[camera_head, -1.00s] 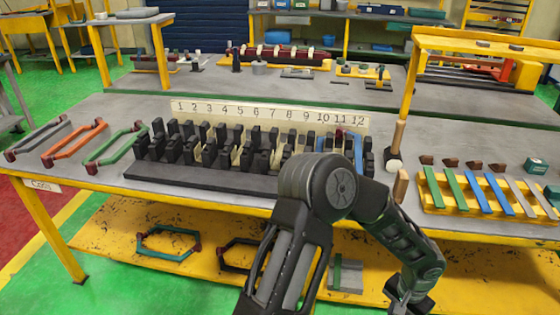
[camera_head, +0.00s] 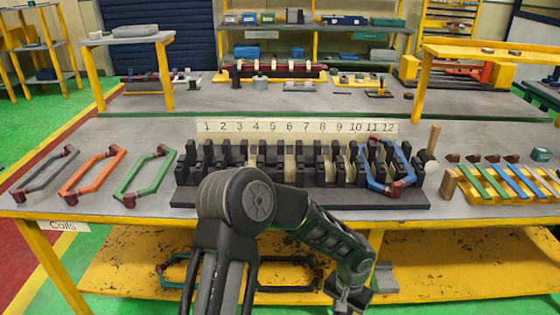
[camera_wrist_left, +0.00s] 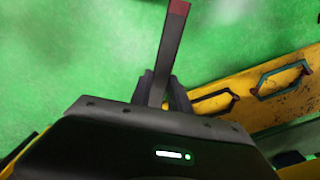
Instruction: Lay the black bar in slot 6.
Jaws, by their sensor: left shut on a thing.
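The black bar (camera_wrist_left: 168,55), dark with a red end, stands out from my left gripper (camera_wrist_left: 161,92) in the left wrist view. The jaws are shut on it, with green floor behind. The numbered slots are in a black block (camera_head: 320,197) on the table in the head view. Slot 6 (camera_head: 273,152) lies below the 6 on the number strip (camera_head: 296,127), near the middle of the row. One arm of mine rises in front of the block; its end is cut off at the bottom edge. The bar is not visible in the head view, and my right gripper is not seen.
A blue coil (camera_head: 364,170) sits across the right-hand slots. Grey (camera_head: 45,172), orange (camera_head: 92,172) and green (camera_head: 144,172) coils lie at the left. A mallet (camera_head: 431,155) and a yellow rack (camera_head: 495,191) stand at the right. A lower yellow shelf (camera_head: 130,262) holds more coils.

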